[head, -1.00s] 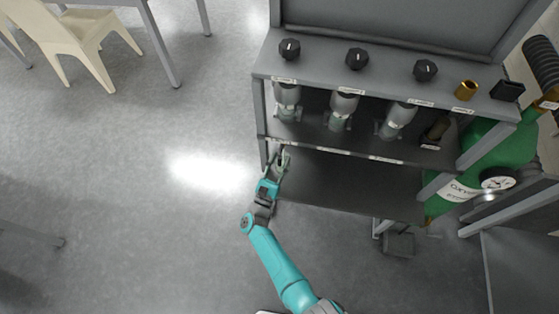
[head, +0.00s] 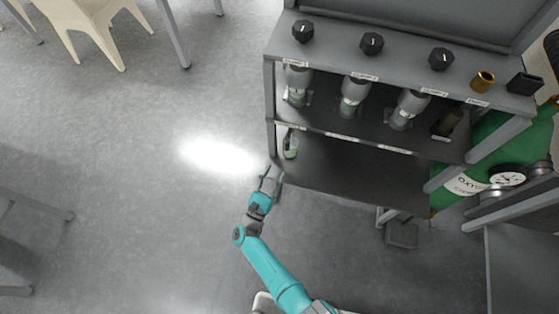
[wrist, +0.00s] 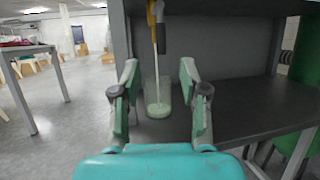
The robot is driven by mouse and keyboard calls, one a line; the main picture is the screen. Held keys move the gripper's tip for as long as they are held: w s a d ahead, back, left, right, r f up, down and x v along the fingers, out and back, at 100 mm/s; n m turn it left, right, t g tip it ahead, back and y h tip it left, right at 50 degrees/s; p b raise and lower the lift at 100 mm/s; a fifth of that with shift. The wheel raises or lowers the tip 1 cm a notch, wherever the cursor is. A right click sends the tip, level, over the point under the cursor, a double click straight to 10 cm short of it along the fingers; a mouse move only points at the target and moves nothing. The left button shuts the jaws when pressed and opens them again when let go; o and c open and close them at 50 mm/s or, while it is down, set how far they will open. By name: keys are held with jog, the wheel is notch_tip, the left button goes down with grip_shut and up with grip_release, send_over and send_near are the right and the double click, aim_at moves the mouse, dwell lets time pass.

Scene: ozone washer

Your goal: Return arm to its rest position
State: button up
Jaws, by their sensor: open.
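My gripper (head: 271,174) is open and empty at the front left corner of the lower shelf (head: 370,172). In the wrist view its two fingers (wrist: 160,92) stand wide apart. A clear container (head: 290,144) with pale green in it stands upright on the left end of that shelf. In the wrist view the container (wrist: 157,98) shows between the fingers but beyond them, apart from them. A thin pale rod or stream runs down into it from a yellow and dark part (wrist: 156,28) above. My teal arm reaches up from the bottom of the head view.
The grey rack's left post (head: 269,105) is close to my gripper. A green oxygen tank (head: 500,150) is at right. The floor (head: 130,190) to the left is clear.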

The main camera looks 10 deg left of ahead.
jog(key=shift+s+a+f, duration=0.15)
jog(key=shift+s+f, duration=0.1)
jog(key=shift+s, duration=0.4)
jog(key=s+d+r+n+g+y, duration=0.1)
jog(key=s+d+n+y, duration=0.2)
jog(key=s+d+n, duration=0.6)
jog(key=s+d+r+n+y, duration=0.1)
jog(key=s+d+n+y, duration=0.25)
jog(key=d+n, duration=0.85)
jog(key=s+d+r+n+g, duration=0.3)
jog(key=s+d+r+n, duration=0.1)
jog(key=s+r+n, duration=0.5)
jog(key=s+d+r+n+g+h, duration=0.1)
jog(key=s+d+r+n+g, duration=0.2)
jog(key=s+r+n, duration=0.5)
jog(key=s+d+r, duration=0.1)
jog(key=s+r, duration=0.2)
jog(key=shift+s+d+r+n, duration=0.2)
jog(key=shift+s+d+n, duration=0.05)
jog(key=shift+s+n, duration=0.15)
jog(key=shift+a+h, duration=0.1)
jog(key=shift+h, duration=0.15)
